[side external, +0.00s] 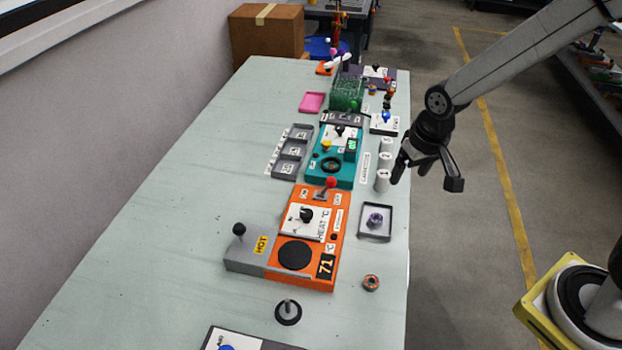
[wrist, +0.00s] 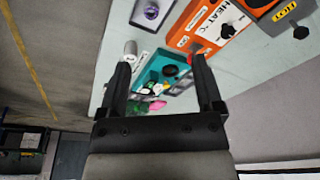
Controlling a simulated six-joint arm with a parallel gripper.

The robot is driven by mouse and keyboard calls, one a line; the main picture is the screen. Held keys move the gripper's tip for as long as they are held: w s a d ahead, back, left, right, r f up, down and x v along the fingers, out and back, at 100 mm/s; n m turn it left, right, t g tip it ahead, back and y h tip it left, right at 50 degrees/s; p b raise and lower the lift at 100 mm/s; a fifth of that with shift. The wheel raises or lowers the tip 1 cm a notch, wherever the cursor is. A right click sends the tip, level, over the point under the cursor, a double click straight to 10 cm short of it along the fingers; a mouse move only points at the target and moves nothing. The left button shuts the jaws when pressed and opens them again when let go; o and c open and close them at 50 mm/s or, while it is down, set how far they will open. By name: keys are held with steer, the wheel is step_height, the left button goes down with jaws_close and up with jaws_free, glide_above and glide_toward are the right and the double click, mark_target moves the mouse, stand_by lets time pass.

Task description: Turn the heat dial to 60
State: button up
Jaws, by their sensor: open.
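The heat dial is a black knob (side external: 306,214) on a white plate marked HEAT °C, set in an orange unit (side external: 339,222). The unit's dark display (side external: 326,266) reads 71. In the wrist view the knob (wrist: 227,31) is at the top right, beyond the right finger. My gripper (side external: 427,174) is open and empty. In the side view it hangs up and to the right of the orange unit, near the table's right edge, apart from the dial. Its two fingers (wrist: 160,68) are spread in the wrist view.
A red-topped lever (side external: 330,183) stands on the orange unit's far end. A grey block with a black knob (side external: 239,230) adjoins its left. A teal unit (side external: 345,175) is behind, with white cylinders (side external: 383,180) beside it. A tray (side external: 376,222) sits right. The table's left side is clear.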

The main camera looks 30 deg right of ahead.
steer(key=w+a+f+m+g, duration=0.1)
steer(key=w+a+f+m, duration=0.25)
steer(key=w+a, duration=0.4)
steer(key=m+g, duration=0.1)
steer(key=m, duration=0.1)
glide_above(307, 212)
step_height(307, 212, down, 7)
steer(key=shift+a+f, duration=0.1)
steer(key=shift+f, duration=0.05)
steer(key=shift+f, duration=3.9)
jaws_close()
